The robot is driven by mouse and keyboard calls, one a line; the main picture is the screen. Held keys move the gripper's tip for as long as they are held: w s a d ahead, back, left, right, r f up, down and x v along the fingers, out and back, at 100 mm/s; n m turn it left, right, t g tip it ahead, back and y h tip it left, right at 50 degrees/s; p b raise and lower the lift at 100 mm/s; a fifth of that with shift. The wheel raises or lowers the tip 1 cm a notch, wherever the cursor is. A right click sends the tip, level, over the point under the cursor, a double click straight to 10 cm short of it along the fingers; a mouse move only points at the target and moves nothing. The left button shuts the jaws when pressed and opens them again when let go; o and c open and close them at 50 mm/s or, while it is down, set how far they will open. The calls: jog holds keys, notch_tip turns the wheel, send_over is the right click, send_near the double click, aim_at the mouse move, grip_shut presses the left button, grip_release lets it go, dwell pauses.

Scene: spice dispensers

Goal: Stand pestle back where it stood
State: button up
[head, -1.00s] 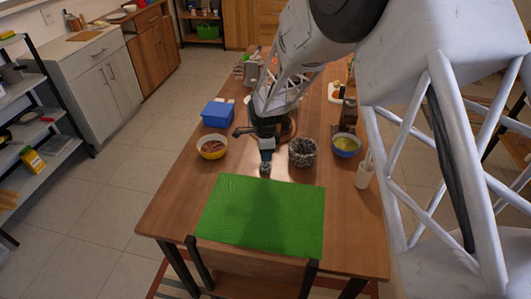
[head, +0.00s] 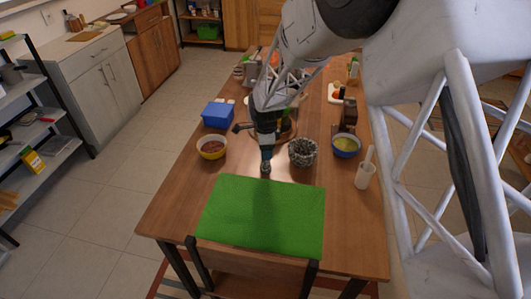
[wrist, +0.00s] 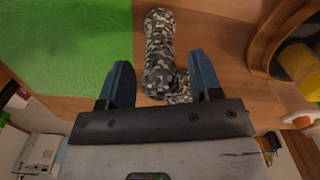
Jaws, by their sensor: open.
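The grey speckled pestle (wrist: 160,45) stretches from the top of the wrist view to between the fingers of my gripper (wrist: 162,82). My gripper is open, with one blue finger on each side of the pestle's near end and gaps visible. In the head view my gripper (head: 266,158) points down just beyond the green mat's far edge. The pestle (head: 265,169) shows there only as a small dark patch at the fingertips. A speckled mortar (head: 303,152) stands just to the right of my gripper.
The green mat (head: 262,215) covers the near table. A yellow-rimmed bowl (head: 212,147) and a blue box (head: 217,115) are on the left. A blue bowl (head: 346,145) and a white holder (head: 365,177) with a white utensil are on the right.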

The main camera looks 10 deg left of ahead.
notch_tip(320, 180, up, 10)
jog(key=shift+f, duration=0.1)
dwell(0.4)
dwell(0.6)
jog(key=shift+s+d+r, duration=0.1)
jog(key=shift+d+r, duration=0.1)
jog(key=s+d+r+n+t, duration=0.1)
jog(key=s+d+r+n, duration=0.2)
jog(key=s+d+r, duration=0.6)
jog(key=s+d+r+n, duration=0.4)
jog(key=s+d+r, duration=0.2)
jog(key=d, duration=0.6)
jog(key=s+d+r+n, duration=0.1)
jog(key=s+d+n, duration=0.2)
jog(key=s+d, duration=0.3)
jog(key=s+d+n+t, duration=0.1)
jog(key=s+d+n, duration=0.3)
jog(key=s, duration=1.2)
jog(key=shift+s+d+r+t, duration=0.3)
jog(key=shift+s+d+r, duration=0.1)
jog(key=shift+d, duration=0.65)
